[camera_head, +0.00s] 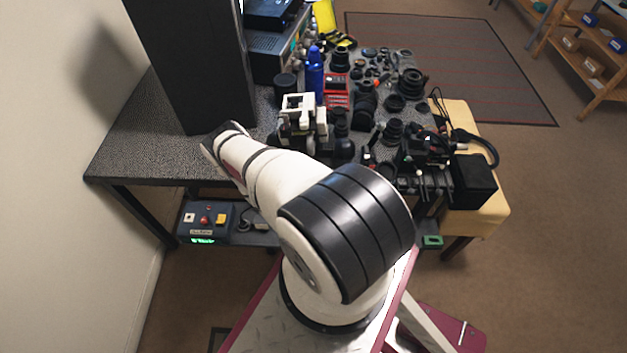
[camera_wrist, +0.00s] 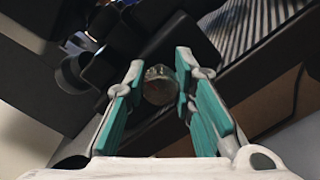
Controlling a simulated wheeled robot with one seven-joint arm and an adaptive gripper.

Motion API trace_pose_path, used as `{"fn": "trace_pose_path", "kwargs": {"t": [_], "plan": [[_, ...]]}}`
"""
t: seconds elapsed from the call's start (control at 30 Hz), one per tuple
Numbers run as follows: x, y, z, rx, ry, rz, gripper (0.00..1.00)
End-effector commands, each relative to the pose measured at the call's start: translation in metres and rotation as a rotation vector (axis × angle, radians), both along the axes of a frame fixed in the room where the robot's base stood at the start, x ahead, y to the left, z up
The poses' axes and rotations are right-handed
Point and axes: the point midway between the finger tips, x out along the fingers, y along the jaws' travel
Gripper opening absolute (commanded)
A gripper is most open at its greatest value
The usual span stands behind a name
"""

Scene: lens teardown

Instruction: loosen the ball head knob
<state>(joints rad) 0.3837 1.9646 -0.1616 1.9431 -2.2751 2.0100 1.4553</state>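In the wrist view, the round grey knob (camera_wrist: 160,85) of the ball head sits between the fingertips of my gripper (camera_wrist: 160,76). The dark body around and behind the knob is shadowed and hard to make out. In the head view, my arm reaches over the front of the bench, with white wrist parts near the bench middle. The knob and fingertips cannot be picked out there.
The grey speckled bench (camera_head: 135,150) is crowded with black lenses and camera parts. A tall black panel (camera_head: 190,60) stands at left. A blue bottle (camera_head: 315,72) and red box (camera_head: 337,93) stand behind my wrist. A black box (camera_head: 473,182) is at right. The bench's front-left corner is clear.

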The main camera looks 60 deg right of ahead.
Motion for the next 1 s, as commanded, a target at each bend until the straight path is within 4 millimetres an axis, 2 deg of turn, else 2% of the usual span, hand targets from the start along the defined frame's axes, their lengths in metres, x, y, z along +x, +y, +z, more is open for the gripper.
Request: {"fn": "trace_pose_path", "kwargs": {"t": [0.47, 1.0], "plan": [[0.0010, 0.0015, 0.0006, -0.049, 0.093, 0.006, 0.00], [0.0021, 0.0024, -0.0003, -0.268, 0.519, 0.006, 0.00]]}}
